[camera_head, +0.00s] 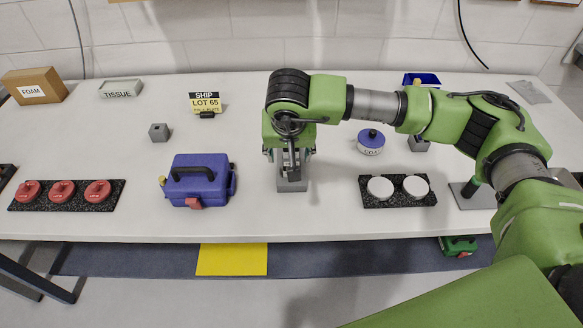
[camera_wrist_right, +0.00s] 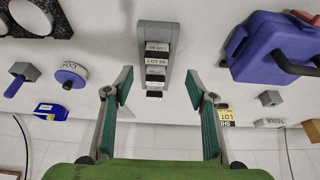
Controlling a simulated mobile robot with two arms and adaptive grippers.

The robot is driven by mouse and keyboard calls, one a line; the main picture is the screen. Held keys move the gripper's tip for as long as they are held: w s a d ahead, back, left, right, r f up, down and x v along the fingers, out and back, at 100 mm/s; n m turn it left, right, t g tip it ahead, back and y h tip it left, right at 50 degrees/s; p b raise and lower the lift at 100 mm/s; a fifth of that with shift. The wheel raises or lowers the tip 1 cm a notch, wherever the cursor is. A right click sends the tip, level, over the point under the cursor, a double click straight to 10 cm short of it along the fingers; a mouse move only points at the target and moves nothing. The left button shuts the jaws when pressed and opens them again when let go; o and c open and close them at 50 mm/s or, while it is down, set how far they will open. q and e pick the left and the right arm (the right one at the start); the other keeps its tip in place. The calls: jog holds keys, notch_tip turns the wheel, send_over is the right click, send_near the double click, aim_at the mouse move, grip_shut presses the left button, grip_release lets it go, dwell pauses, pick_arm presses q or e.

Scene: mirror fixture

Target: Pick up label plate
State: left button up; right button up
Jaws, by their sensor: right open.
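A grey holder (camera_head: 292,186) stands near the front middle of the table, partly hidden by my right gripper in the head view. In the right wrist view the holder (camera_wrist_right: 149,92) carries a row of label plates (camera_wrist_right: 156,62) with white faces and black edges. Their faces begin with "LOT", but the numbers are hard to read. My right gripper (camera_head: 289,160) is above the holder, pointing down. In the wrist view the right gripper (camera_wrist_right: 160,82) is open, its fingers apart on either side of the holder, with nothing held. My left gripper is not in view.
A yellow sign (camera_head: 205,103) reads "SHIP LOT 65". A blue case (camera_head: 202,185) with a dark handle stands left of the holder. A black tray (camera_head: 385,204) with white discs lies right. A blue-topped round container (camera_head: 371,148) stands behind it.

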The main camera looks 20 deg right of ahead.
jog(key=p+x, duration=0.1)
jog(key=x, duration=0.3)
jog(key=shift+f, duration=0.1)
jog(key=shift+w+f, duration=0.1)
jog(key=shift+f, duration=0.05)
jog(key=p+x, duration=0.1)
jog(key=x, duration=0.1)
jog(key=p+x, duration=0.2)
jog(key=shift+d, duration=0.35)
jog(key=shift+w+f, duration=0.2)
jog(key=shift+f, duration=0.15)
jog(key=shift+c, duration=0.2)
jog(key=c, duration=0.9)
